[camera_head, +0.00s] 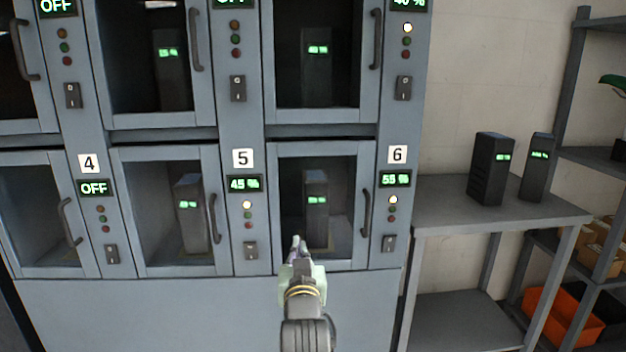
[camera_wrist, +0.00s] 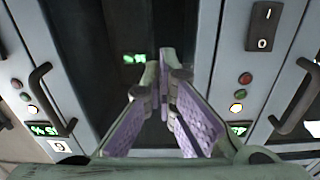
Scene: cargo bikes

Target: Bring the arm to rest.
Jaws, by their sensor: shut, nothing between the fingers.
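My gripper (camera_head: 298,246) is shut and empty. It is in front of the lower right locker, bay 6, and overlaps the lower part of its door (camera_head: 283,151) in the head view. In the wrist view my gripper (camera_wrist: 160,75) has its fingertips together, with purple pads, in front of a dark door pane. Whether the fingertips touch the door cannot be told.
The charging cabinet (camera_head: 200,300) has several bays with vertical handles, including the bay 6 handle (camera_head: 366,212). Bay 6's display (camera_head: 395,179) reads 55 %. At right, two batteries (camera_head: 490,170) (camera_head: 538,168) stand on a grey table (camera_head: 500,215). An orange bin (camera_head: 552,318) sits on the shelf at far right.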

